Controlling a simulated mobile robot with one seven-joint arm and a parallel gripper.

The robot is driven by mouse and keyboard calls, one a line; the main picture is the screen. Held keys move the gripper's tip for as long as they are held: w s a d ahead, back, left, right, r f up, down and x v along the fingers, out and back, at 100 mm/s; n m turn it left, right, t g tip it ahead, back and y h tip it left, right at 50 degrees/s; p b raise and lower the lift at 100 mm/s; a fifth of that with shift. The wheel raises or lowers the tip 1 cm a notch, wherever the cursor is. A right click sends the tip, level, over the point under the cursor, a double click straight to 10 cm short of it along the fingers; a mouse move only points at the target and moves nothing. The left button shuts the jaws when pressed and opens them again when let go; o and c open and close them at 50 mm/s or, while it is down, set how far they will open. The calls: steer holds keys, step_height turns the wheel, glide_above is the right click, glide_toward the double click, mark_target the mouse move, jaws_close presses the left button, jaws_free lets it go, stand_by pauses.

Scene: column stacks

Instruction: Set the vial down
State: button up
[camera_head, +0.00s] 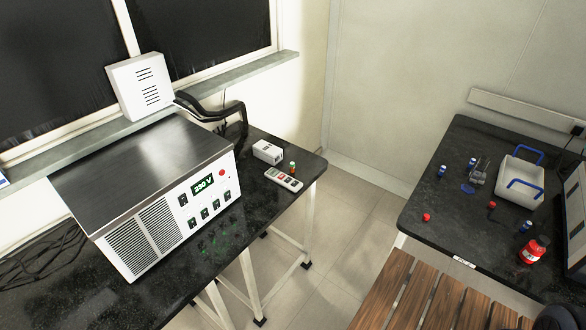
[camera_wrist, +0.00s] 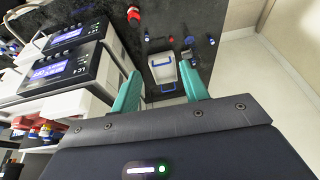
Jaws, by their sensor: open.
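Several small blue vials are on the dark table at right in the head view; one (camera_head: 442,171) stands near the table's left edge, another (camera_head: 472,162) is beside a clear holder, and a third (camera_head: 526,226) is near the red bottle. I cannot tell which is the task's vial. A small green and orange vial-like item (camera_head: 293,167) stands on the left bench. A blue item (camera_wrist: 189,41) lies beyond the right finger.
A white box with blue handles (camera_head: 520,181) stands on the right table, also in the wrist view (camera_wrist: 164,74). A red bottle (camera_head: 533,251) and loose red caps are near it. A large power unit (camera_head: 165,215) and a remote-like device (camera_head: 283,179) occupy the left bench.

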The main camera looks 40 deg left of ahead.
steer(key=w+a+f, duration=0.1)
steer(key=w+a, duration=0.4)
steer(key=a, duration=0.4)
steer(key=w+a+f, duration=0.2)
steer(key=w+a, duration=0.3)
steer(key=a, duration=0.4)
steer(key=w+a+f, duration=0.1)
steer(key=w+a, duration=0.3)
steer(key=a, duration=0.6)
steer(key=n, duration=0.2)
glide_above(291, 164)
steer(key=s, duration=0.4)
step_height(291, 164, down, 28)
steer(key=shift+t, duration=0.3)
steer(key=shift+x, duration=5.65)
steer(key=shift+d+r, duration=0.1)
steer(key=shift+d, duration=0.1)
jaws_close()
